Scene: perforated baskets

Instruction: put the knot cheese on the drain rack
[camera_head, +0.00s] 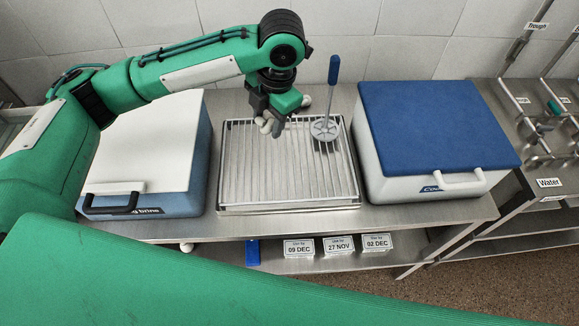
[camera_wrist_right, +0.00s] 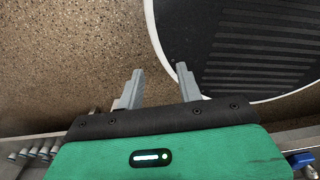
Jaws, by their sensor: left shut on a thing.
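My left gripper (camera_head: 270,122) is over the left back part of the drain rack, pointing down. It is shut on a small whitish knot cheese (camera_head: 265,127), partly hidden by the fingers. The drain rack (camera_head: 290,180) is a metal grid in a shallow frame on the steel table. I cannot tell whether the cheese touches the bars. My right gripper (camera_wrist_right: 160,72) shows in the right wrist view, open and empty, above a speckled floor and a dark ribbed surface.
A skimmer (camera_head: 324,128) with a blue handle is at the rack's back right. A white-lidded brine box (camera_head: 145,150) stands left of the rack, a blue-lidded cooler (camera_head: 435,125) right. Date labels (camera_head: 338,246) sit below. The rack's front and middle are clear.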

